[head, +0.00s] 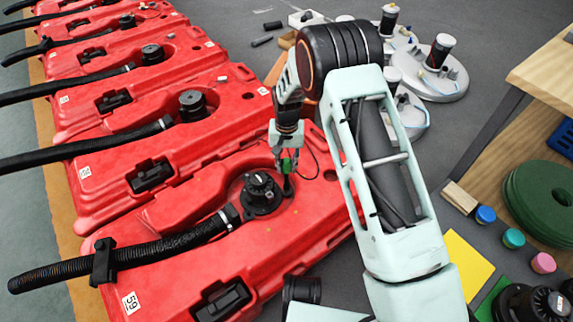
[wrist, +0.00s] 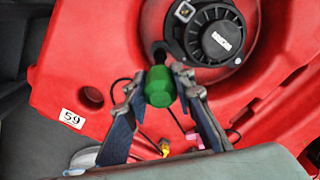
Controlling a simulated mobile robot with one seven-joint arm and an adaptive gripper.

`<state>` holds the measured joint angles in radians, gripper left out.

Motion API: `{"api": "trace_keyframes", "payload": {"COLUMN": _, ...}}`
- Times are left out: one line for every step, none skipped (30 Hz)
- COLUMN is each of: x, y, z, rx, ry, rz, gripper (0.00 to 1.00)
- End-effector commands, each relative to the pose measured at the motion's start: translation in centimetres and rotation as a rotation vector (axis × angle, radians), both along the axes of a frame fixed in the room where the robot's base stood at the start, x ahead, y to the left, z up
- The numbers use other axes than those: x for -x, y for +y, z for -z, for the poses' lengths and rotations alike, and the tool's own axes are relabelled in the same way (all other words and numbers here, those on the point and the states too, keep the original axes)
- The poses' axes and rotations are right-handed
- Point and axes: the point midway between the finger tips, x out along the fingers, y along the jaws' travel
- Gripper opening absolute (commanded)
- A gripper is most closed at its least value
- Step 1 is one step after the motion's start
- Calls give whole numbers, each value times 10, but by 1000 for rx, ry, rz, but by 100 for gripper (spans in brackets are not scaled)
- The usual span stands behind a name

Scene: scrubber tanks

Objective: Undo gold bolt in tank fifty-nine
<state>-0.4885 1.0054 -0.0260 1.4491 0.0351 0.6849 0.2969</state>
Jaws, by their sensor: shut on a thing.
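Tank fifty-nine (head: 190,270) is the nearest red tank, with its "59" label at the lower left in the head view. A small gold piece (wrist: 164,145) shows between my fingers in the wrist view and may be the gold bolt. I cannot tell whether the tool touches anything.
More red tanks with black hoses stand in a row behind. Round grey bases (head: 440,85) with bottles stand at the back right. A wooden shelf (head: 545,70), a green coil (head: 540,200) and coloured caps are at the right. A black hose (head: 160,247) crosses tank fifty-nine.

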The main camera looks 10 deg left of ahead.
Motion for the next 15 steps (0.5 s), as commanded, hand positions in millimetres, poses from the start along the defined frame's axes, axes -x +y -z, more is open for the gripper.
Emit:
{"api": "trace_keyframes", "payload": {"x": 0, "y": 1, "z": 0, "rx": 0, "ry": 0, "rz": 47, "gripper": 0}}
{"api": "trace_keyframes", "payload": {"x": 0, "y": 1, "z": 0, "rx": 0, "ry": 0, "rz": 86, "gripper": 0}}
{"api": "trace_keyframes", "payload": {"x": 0, "y": 1, "z": -1, "rx": 1, "ry": -1, "rz": 142, "gripper": 0}}
{"api": "trace_keyframes", "payload": {"x": 0, "y": 1, "z": -1, "rx": 0, "ry": -1, "rz": 184, "gripper": 0}}
{"api": "trace_keyframes", "payload": {"x": 0, "y": 1, "z": -1, "rx": 0, "ry": -1, "rz": 225, "gripper": 0}}
{"api": "trace_keyframes", "payload": {"x": 0, "y": 1, "z": -1, "rx": 0, "ry": -1, "rz": 283, "gripper": 0}}
{"api": "trace_keyframes", "payload": {"x": 0, "y": 1, "z": -1, "rx": 1, "ry": -1, "rz": 325, "gripper": 0}}
{"api": "trace_keyframes", "payload": {"x": 0, "y": 1, "z": -1, "rx": 0, "ry": -1, "rz": 366, "gripper": 0}}
{"api": "trace_keyframes", "payload": {"x": 0, "y": 2, "z": -1, "rx": 0, "ry": -1, "rz": 421, "gripper": 0}}
{"api": "trace_keyframes", "payload": {"x": 0, "y": 1, "z": -1, "rx": 1, "ry": -1, "rz": 463, "gripper": 0}}
{"api": "trace_keyframes", "payload": {"x": 0, "y": 2, "z": -1, "rx": 0, "ry": 0, "rz": 506, "gripper": 0}}
{"api": "trace_keyframes", "payload": {"x": 0, "y": 1, "z": -1, "rx": 1, "ry": 0, "rz": 561, "gripper": 0}}
{"api": "trace_keyframes", "payload": {"x": 0, "y": 2, "z": -1, "rx": 1, "ry": 0, "rz": 603, "gripper": 0}}
{"api": "trace_keyframes", "payload": {"x": 1, "y": 2, "z": -1, "rx": 0, "ry": 0, "rz": 643, "gripper": 0}}
{"api": "trace_keyframes", "payload": {"x": 1, "y": 2, "z": -1, "rx": 0, "ry": 0, "rz": 694, "gripper": 0}}
